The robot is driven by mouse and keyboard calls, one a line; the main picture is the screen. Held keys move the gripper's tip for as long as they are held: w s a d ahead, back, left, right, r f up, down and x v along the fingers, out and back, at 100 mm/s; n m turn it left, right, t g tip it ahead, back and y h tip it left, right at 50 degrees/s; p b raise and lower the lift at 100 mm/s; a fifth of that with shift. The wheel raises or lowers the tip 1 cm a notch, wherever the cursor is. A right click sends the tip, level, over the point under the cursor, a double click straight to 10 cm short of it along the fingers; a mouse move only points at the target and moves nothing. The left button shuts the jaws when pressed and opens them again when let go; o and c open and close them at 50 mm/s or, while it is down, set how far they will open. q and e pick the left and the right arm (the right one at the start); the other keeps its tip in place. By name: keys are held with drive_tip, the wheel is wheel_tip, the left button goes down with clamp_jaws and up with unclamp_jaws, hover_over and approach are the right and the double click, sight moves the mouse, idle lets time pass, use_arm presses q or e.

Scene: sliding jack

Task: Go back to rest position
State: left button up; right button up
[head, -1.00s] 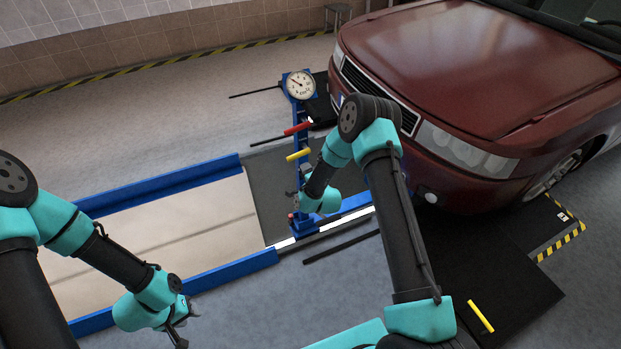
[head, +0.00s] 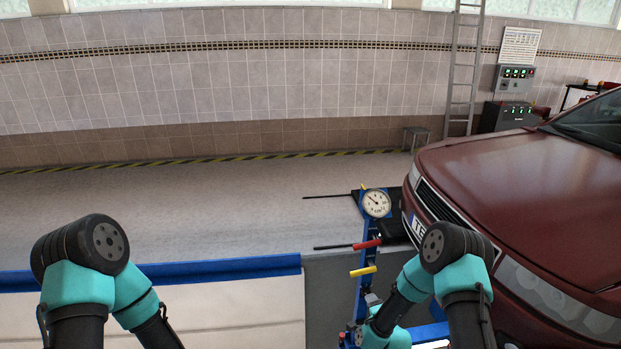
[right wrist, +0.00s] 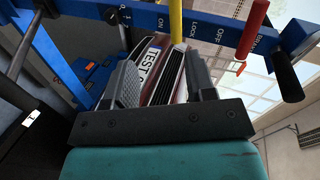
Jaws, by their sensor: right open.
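My right gripper (head: 356,335) is low in the head view, beside the blue jack post (head: 366,268). In the right wrist view its two fingers (right wrist: 164,84) stand apart with nothing held between them. The jack's yellow handle (head: 363,271) and red handle (head: 367,244) stick out from the post, below the round dial gauge (head: 377,203). In the right wrist view the yellow handle (right wrist: 176,22) and red handle (right wrist: 253,28) are beyond the fingers, at a blue bar with lettering. My left arm shows at lower left in the head view; its gripper is out of view.
A dark red car (head: 545,190) stands close on the right of the jack. A blue rail (head: 215,269) runs across on the left. The grey floor (head: 180,215) behind it is clear up to the tiled wall (head: 250,90). A ladder (head: 463,70) leans there.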

drive_tip(key=s+a+f+n+g+y, duration=0.1)
drive_tip(key=s+n+g, duration=0.5)
drive_tip(key=s, duration=0.9)
drive_tip(key=s+a+f+n+g+y, duration=0.2)
drive_tip(key=s+n+g, duration=0.5)
drive_tip(key=s, duration=0.9)
drive_tip(key=shift+s+a+f+g, duration=0.15)
drive_tip(key=shift+a+f+g, duration=0.1)
drive_tip(key=shift+a+g, duration=0.05)
drive_tip(key=shift+o, duration=0.2)
idle(0.6)
